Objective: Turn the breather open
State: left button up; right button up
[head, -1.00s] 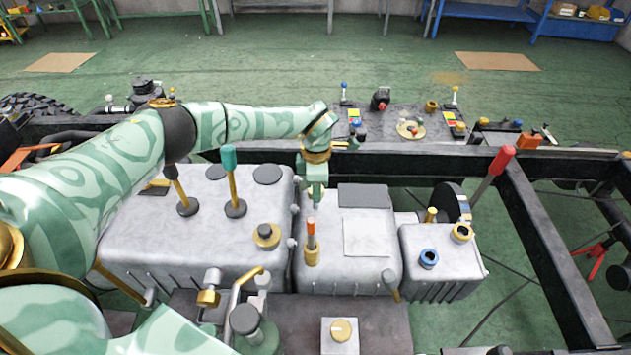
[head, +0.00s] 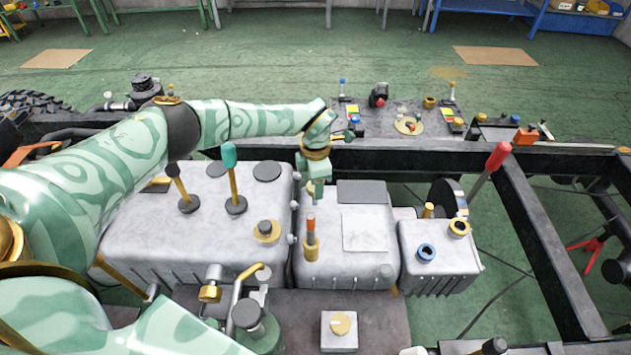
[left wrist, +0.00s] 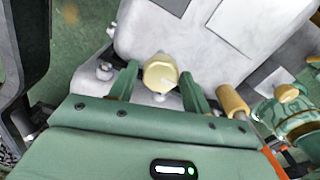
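A round gold cap (left wrist: 160,72), which I take to be the breather, sits on the edge of a grey housing in the left wrist view. My left gripper (left wrist: 160,88) is open, with one finger on each side of the cap and a visible gap to both. In the head view my left gripper (head: 317,190) points down at the back left corner of the middle grey housing (head: 330,265). It hides the cap there. My right gripper is not in view.
An orange-tipped lever (head: 311,230) stands just in front of the left gripper. A teal-topped lever (head: 230,175) and a dark-knobbed lever (head: 180,185) rise from the left housing. A black frame rail (head: 420,160) runs behind. A red-handled lever (head: 492,165) leans at right.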

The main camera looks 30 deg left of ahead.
pick_arm(q)
jog(key=shift+o, duration=0.6)
notch_tip(320, 180, up, 16)
jog(key=p, duration=0.2)
jog(key=shift+r+p, duration=0.15)
jog(key=shift+p, duration=0.25)
